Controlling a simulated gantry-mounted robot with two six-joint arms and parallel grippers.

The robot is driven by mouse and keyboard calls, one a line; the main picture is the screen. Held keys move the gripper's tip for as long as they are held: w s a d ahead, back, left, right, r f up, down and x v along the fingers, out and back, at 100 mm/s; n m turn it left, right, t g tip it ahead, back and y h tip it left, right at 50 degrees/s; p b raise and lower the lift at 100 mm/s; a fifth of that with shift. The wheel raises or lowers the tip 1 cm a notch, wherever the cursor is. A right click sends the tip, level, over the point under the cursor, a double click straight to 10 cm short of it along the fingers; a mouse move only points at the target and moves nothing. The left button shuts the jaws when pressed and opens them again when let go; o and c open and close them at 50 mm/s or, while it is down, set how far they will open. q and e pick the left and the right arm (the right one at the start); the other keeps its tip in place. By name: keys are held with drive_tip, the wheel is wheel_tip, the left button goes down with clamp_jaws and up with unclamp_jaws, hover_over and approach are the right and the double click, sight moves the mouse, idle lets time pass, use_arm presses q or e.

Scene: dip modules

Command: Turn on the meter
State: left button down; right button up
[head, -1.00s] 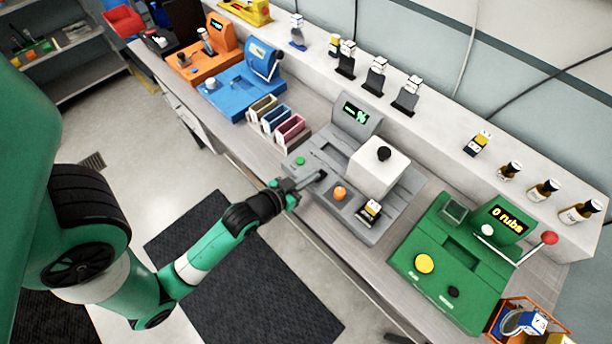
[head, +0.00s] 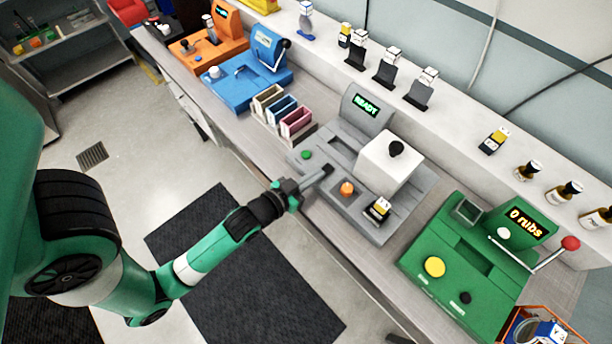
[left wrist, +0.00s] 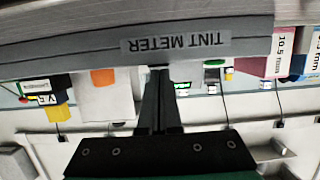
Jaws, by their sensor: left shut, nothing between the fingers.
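The meter is a grey machine (head: 352,218) with a screen (head: 367,105) that reads READY in green. It has a green button (head: 306,155), an orange knob (head: 347,188) and a white block with a black knob (head: 388,163) on top. Its front edge shows upside down in the left wrist view with the label TINT METER (left wrist: 178,43). My left gripper (head: 325,171) is shut and empty, its fingers over the front part of the meter, right of the green button. The fingers (left wrist: 159,78) also show in the left wrist view; contact cannot be told. My right gripper is not in view.
A green machine (head: 465,265) reading 0 rubs is to the right. Coloured slotted holders (head: 296,122), a blue machine (head: 247,75) and an orange machine (head: 208,48) are to the left. Several bottles line the back ledge.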

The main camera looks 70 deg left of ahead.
use_arm(q)
drive_tip(key=r+p, duration=0.4)
drive_tip(key=shift+s+r, duration=0.2)
drive_tip(key=shift+r, duration=0.1)
drive_tip(key=s+d+b, duration=0.1)
drive_tip(key=s+d, duration=0.3)
drive_tip(key=s, duration=0.5)
drive_tip(key=shift+r+b, duration=0.25)
drive_tip(key=shift+b, duration=0.1)
